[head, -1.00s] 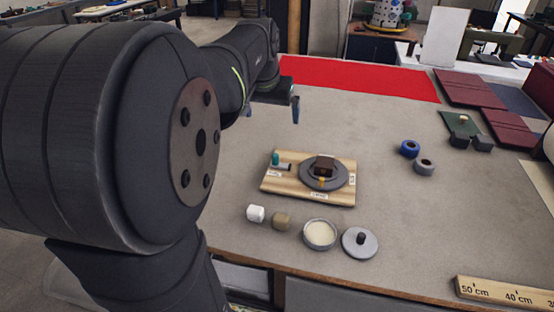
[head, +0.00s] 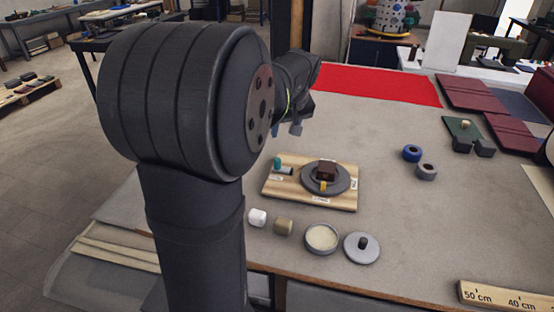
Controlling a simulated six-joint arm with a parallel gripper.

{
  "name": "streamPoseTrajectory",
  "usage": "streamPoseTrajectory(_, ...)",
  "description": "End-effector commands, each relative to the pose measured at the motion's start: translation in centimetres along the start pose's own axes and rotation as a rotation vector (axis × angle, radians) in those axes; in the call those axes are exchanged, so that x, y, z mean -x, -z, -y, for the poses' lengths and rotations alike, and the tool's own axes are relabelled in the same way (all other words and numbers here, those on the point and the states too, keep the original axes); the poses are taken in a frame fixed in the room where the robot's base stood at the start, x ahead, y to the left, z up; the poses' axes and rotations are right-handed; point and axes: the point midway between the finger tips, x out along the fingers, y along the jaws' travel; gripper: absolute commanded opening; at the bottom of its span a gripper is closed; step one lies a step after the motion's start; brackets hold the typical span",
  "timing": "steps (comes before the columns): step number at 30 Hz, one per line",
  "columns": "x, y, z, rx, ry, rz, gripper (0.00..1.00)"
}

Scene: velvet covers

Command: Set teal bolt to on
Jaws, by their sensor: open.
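The teal bolt (head: 277,163) is a small upright teal knob at the left end of a wooden board (head: 333,204). A short dark slot piece and small white labels sit beside it; the label text is too small to read. The board also carries a round grey dial (head: 342,184) with a dark brown block and a yellow pointer. My gripper (head: 297,129) is above and behind the bolt, apart from it, partly hidden by my own arm. One finger shows clearly; it is open and appears empty.
Blue (head: 412,153) and grey (head: 427,171) rings lie to the right. The table between is clear.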

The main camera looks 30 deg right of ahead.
Motion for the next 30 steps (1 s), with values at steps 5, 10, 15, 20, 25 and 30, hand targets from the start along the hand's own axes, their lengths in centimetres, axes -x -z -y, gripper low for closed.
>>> streamPoseTrajectory(5,-3.0,-0.1,0.1,-0.001,0.003,0.004,0.43)
streamPoseTrajectory(10,-6.7,-0.1,0.1,-0.002,0.003,0.005,0.43)
streamPoseTrajectory(15,-10.4,-0.1,0.1,-0.001,0.002,0.005,0.43)
streamPoseTrajectory(20,-13.6,-0.1,0.1,-0.001,0.002,0.005,0.43)
streamPoseTrajectory(25,-15.8,-0.1,0.1,-0.002,0.0,0.002,0.43)
streamPoseTrajectory(30,-16.8,0.0,0.1,-0.002,0.0,0.001,0.43)
